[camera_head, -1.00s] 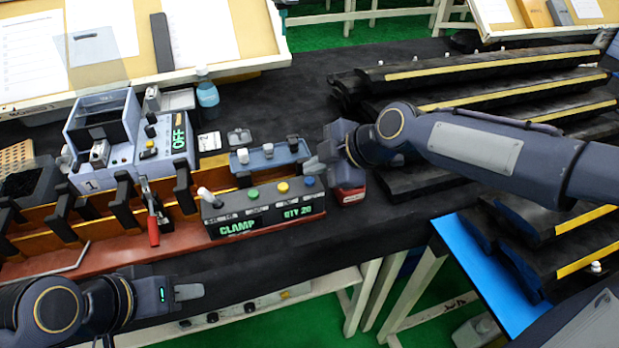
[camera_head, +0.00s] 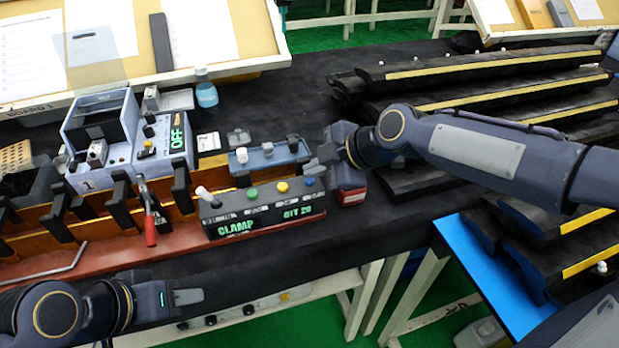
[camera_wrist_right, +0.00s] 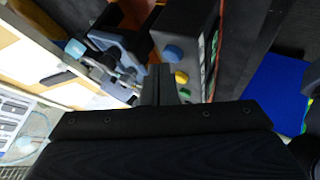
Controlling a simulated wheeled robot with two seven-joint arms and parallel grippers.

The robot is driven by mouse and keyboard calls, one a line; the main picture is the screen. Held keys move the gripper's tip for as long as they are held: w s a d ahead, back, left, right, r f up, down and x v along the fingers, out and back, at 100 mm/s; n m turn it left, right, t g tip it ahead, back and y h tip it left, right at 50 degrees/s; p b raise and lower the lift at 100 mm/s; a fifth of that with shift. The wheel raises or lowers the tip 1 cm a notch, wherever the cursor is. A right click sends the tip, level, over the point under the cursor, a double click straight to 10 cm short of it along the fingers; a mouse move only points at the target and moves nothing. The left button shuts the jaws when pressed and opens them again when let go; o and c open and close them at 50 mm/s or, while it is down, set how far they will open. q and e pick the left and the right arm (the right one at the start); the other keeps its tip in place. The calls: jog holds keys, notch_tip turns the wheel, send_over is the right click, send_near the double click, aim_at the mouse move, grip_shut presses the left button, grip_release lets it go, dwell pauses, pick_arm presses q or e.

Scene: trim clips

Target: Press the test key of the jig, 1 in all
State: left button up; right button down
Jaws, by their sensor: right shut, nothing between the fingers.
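The jig (camera_head: 160,205) is a long orange and red fixture with black posts and a red-handled lever (camera_head: 150,228). A dark control box at its front (camera_head: 265,215) reads "CLAMP" and "QTY 20". Its top carries a white lever, a green button (camera_head: 252,193), a yellow button (camera_head: 282,187) and a blue button (camera_head: 308,182). No label I can read marks the test key. My right gripper (camera_head: 314,168) is shut and empty, just behind the blue button. In the right wrist view its fingers (camera_wrist_right: 156,85) are beside the blue button (camera_wrist_right: 172,53); contact is unclear. My left gripper (camera_head: 187,297) is in front of the jig.
A grey-blue unit (camera_head: 150,150) with an "OFF" display stands behind the jig. A blue tray with small knobs (camera_head: 268,157) lies behind the control box. A red and dark block (camera_head: 350,190) is right of it. Black trim strips (camera_head: 480,75) with yellow lines fill the right side.

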jog(key=shift+f+b, duration=0.5)
jog(key=shift+b, duration=0.1)
dwell(0.4)
jog(key=shift+r, duration=0.1)
jog(key=shift+r+p, duration=0.4)
jog(key=shift+r, duration=0.4)
notch_tip(320, 180, up, 5)
jog(key=p, duration=0.3)
dwell(0.3)
dwell(0.7)
